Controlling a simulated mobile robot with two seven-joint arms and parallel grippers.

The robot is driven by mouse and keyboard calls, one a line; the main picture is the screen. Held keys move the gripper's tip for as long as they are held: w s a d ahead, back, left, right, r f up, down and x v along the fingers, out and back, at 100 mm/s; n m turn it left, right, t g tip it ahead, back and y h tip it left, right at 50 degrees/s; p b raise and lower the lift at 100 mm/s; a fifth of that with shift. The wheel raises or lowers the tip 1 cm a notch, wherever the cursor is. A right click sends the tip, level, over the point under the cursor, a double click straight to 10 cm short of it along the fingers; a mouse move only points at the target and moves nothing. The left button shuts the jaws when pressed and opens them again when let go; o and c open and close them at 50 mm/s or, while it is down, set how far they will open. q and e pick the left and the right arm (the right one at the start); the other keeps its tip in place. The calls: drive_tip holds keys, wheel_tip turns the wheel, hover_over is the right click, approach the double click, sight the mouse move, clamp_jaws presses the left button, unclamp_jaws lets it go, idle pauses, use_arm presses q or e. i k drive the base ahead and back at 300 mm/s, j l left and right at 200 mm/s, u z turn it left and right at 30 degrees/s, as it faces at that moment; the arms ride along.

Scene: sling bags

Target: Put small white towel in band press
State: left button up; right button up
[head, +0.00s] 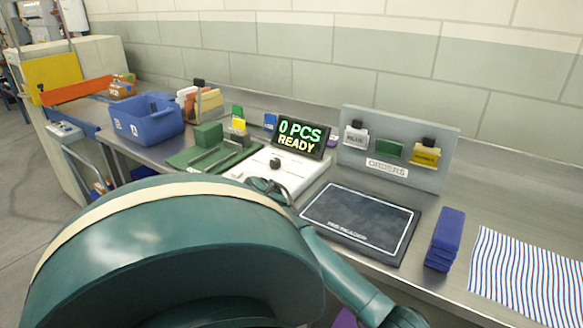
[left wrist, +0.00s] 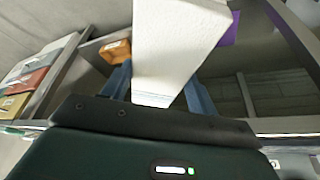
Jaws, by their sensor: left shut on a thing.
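In the left wrist view my left gripper (left wrist: 158,88) is shut on the small white towel (left wrist: 175,45), a flat, pale folded piece between its two blue fingers. The towel extends away from the fingers toward the top of that view. In the head view my large teal arm covers the lower left, and neither gripper nor the towel shows there. A green fixture with metal rails (head: 214,155) stands on the bench behind the arm. It may be the band press, but I cannot tell for sure.
A white panel (head: 285,170) with a black knob adjoins a display (head: 300,138) reading "0 PCS READY". A dark reader pad (head: 360,222), stacked blue pieces (head: 445,240), a striped cloth (head: 520,272), an orders board (head: 400,150) and a blue bin (head: 146,120) occupy the bench.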

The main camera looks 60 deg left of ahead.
sight(216, 159)
drive_tip(key=k+j+u, duration=0.1)
drive_tip(key=j, duration=0.25)
drive_tip(key=k+j, duration=0.25)
drive_tip(key=j, duration=0.15)
drive_tip(key=k+j+u, duration=0.15)
drive_tip(key=j, duration=0.25)
drive_tip(key=k+j, duration=0.15)
drive_tip(key=j, duration=0.25)
drive_tip(key=k+j+u, duration=0.15)
drive_tip(key=j, duration=0.25)
drive_tip(key=k+j+u, duration=0.1)
drive_tip(key=j, duration=0.3)
drive_tip(key=k+j, duration=0.15)
drive_tip(key=j, duration=0.3)
drive_tip(key=u, duration=0.05)
